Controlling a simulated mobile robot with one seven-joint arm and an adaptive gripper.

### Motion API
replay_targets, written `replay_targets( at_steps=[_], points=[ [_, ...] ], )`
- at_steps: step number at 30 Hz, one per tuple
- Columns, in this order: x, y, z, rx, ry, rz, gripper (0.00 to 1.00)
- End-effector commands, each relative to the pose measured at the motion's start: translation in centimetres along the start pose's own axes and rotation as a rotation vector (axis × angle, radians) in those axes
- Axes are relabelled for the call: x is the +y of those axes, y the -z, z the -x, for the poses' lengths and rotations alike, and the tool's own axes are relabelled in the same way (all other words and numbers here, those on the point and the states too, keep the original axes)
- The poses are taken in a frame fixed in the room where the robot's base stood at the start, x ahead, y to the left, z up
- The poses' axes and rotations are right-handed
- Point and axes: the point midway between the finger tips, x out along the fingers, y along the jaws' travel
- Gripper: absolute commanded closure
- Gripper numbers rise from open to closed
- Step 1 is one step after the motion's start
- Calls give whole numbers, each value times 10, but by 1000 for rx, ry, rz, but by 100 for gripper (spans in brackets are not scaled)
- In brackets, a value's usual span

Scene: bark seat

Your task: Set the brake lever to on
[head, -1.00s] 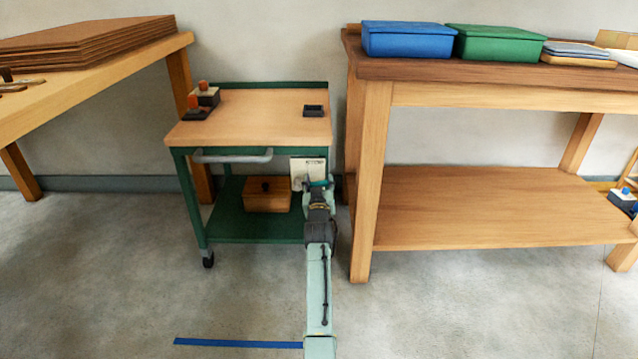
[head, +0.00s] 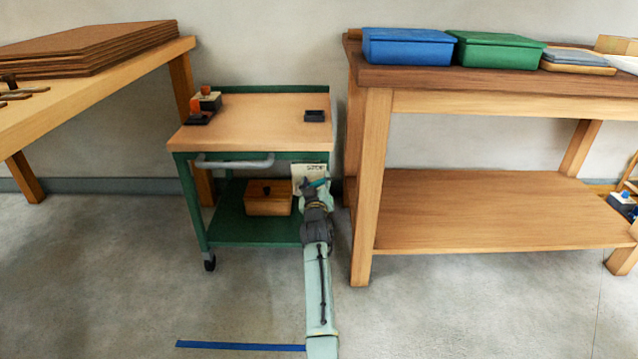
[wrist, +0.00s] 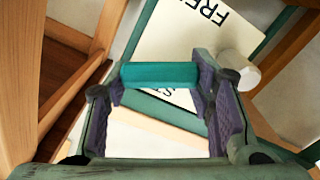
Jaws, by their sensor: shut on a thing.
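The brake lever is a teal bar (wrist: 158,74) in the wrist view, lying across between my fingers. My gripper (wrist: 160,88) is shut on it, one purple-padded finger at each end of the visible bar. A white round knob (wrist: 238,70) sits just right of the fingers. Behind is a white sign plate (wrist: 190,32) with upside-down black letters, "FRE" readable and the rest partly covered by lever and fingers. In the head view my gripper (head: 313,187) is at the trolley's front right leg, in front of the plate (head: 305,170); the teal bar there is small and tilted.
The green trolley (head: 245,125) has a wooden top, a grey push handle (head: 235,162) and a wooden box (head: 268,199) on its lower shelf. A workbench leg (head: 371,190) stands close right of my arm. Open floor lies left of my arm.

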Motion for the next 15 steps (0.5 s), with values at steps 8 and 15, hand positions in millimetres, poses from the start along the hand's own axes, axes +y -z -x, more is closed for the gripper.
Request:
replay_targets(
  at_steps=[8, 15],
  points=[
    [-2, 23, -1, 2, -1, 267, 100],
    [-9, 37, -1, 3, -2, 495, 100]
  ],
)
